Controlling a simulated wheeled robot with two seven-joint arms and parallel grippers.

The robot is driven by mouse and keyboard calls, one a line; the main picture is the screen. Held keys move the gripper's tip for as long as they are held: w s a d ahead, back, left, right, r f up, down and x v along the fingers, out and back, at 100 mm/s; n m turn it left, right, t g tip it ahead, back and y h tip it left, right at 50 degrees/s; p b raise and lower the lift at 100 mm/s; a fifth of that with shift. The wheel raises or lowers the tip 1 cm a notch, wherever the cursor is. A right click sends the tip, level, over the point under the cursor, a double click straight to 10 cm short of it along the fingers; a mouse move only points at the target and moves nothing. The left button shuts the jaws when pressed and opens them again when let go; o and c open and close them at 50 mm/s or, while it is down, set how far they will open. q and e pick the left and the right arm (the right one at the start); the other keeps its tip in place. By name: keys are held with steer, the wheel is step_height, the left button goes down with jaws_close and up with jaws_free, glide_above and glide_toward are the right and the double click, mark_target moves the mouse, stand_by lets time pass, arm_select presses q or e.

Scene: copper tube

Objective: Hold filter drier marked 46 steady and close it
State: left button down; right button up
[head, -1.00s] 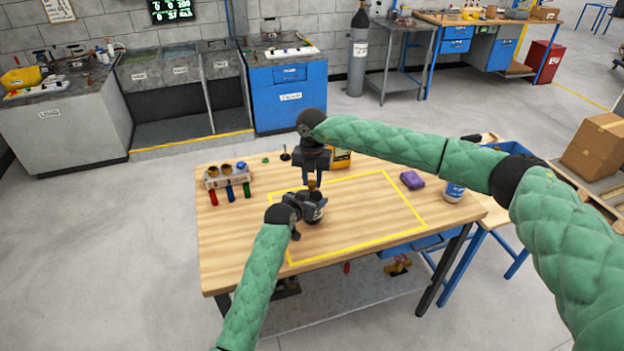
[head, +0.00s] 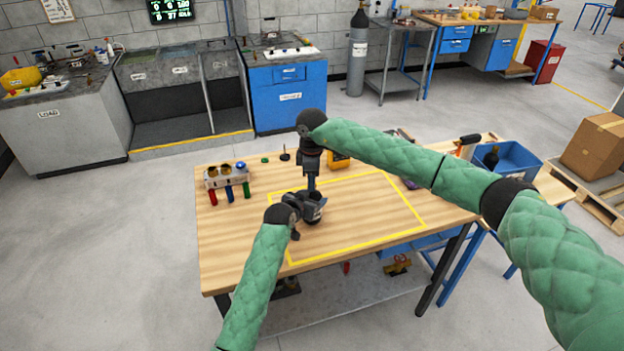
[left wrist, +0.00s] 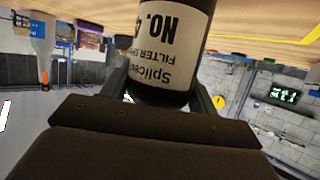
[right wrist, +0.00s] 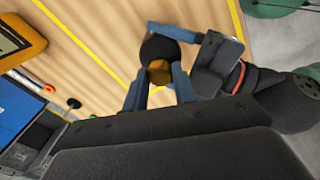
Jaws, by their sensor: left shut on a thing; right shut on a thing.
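The filter drier (left wrist: 175,45) is a black cylinder with a white label reading "NO." and a partly cut-off number starting with 4. It stands on the bench in the left wrist view, and my left gripper (head: 308,203) is shut around its body. In the right wrist view, a brass-coloured cap (right wrist: 158,72) shows at the drier's black end. My right gripper (right wrist: 157,88) is shut on this cap, directly above the left gripper in the head view (head: 311,186). The seam between cap and drier is too small to judge.
A rack (head: 226,177) with red, blue and green handles stands at the bench's left. A yellow device (head: 340,161) sits behind the right gripper. A yellow outline (head: 405,195) marks a clear area. A blue bin (head: 510,160) is at the right.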

steer(key=m, duration=0.4)
steer(key=shift+a+r, duration=0.1)
steer(key=shift+a, duration=0.3)
steer(key=shift+o, duration=0.2)
steer(key=m, duration=0.1)
steer(key=a+r+m, duration=0.1)
steer(key=shift+w+a+m, duration=0.15)
steer(key=shift+m, duration=0.15)
steer(key=shift+w+d+r, duration=0.1)
steer(key=shift+d, duration=0.1)
steer(key=shift+c, duration=0.6)
steer(key=o, duration=1)
steer(key=shift+d, duration=0.1)
steer(key=shift+r, duration=2.1)
